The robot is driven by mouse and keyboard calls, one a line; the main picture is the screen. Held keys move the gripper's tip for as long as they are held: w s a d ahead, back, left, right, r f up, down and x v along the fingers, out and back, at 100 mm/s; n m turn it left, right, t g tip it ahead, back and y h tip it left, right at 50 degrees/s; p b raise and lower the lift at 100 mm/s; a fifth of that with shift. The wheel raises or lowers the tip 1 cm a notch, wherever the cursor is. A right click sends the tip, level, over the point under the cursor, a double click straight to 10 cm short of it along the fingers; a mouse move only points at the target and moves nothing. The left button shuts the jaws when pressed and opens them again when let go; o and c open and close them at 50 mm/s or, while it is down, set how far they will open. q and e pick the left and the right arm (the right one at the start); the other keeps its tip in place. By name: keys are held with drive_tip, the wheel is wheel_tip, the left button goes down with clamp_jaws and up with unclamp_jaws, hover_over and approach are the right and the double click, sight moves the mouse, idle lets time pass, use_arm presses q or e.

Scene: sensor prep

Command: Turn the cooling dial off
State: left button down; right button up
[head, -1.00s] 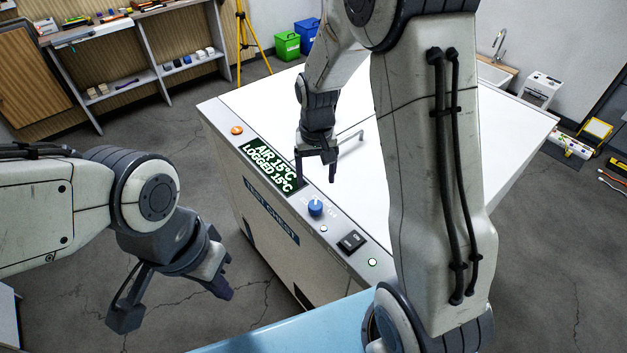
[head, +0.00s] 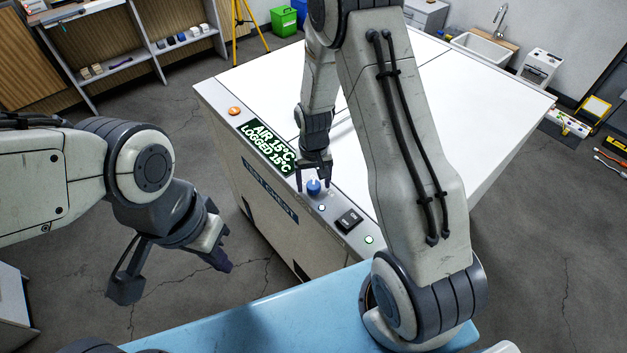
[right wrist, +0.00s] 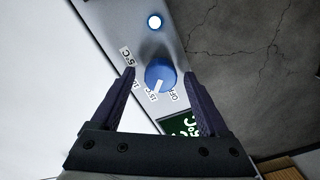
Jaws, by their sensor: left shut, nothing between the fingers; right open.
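The blue cooling dial (head: 313,187) is on the top front edge of the white test chest (head: 400,225). In the right wrist view the dial (right wrist: 161,72) has a white pointer aimed at about the 15°C label; the OFF label (right wrist: 173,96) lies beside it. My right gripper (head: 312,184) is open above the dial, with one finger on each side; in the right wrist view gaps show between the fingers and the dial. The display (head: 268,146) reads AIR 15°C, LOGGED 15°C. My left gripper (head: 172,276) is shut and empty, away from the chest at the left.
An orange button (head: 234,111), a black rocker switch (head: 349,220) and a lit green lamp (head: 369,240) share the panel edge. A light blue surface (head: 250,320) lies in front. The chest lid is mostly clear.

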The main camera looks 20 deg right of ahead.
clamp_jaws()
drive_tip(key=shift+n, duration=0.3)
drive_tip(key=n, duration=0.3)
drive_tip(key=shift+a+n+b, duration=0.1)
drive_tip(key=shift+n+b, duration=0.2)
drive_tip(key=shift+b, duration=0.05)
drive_tip(key=shift+n, duration=2.3)
unclamp_jaws()
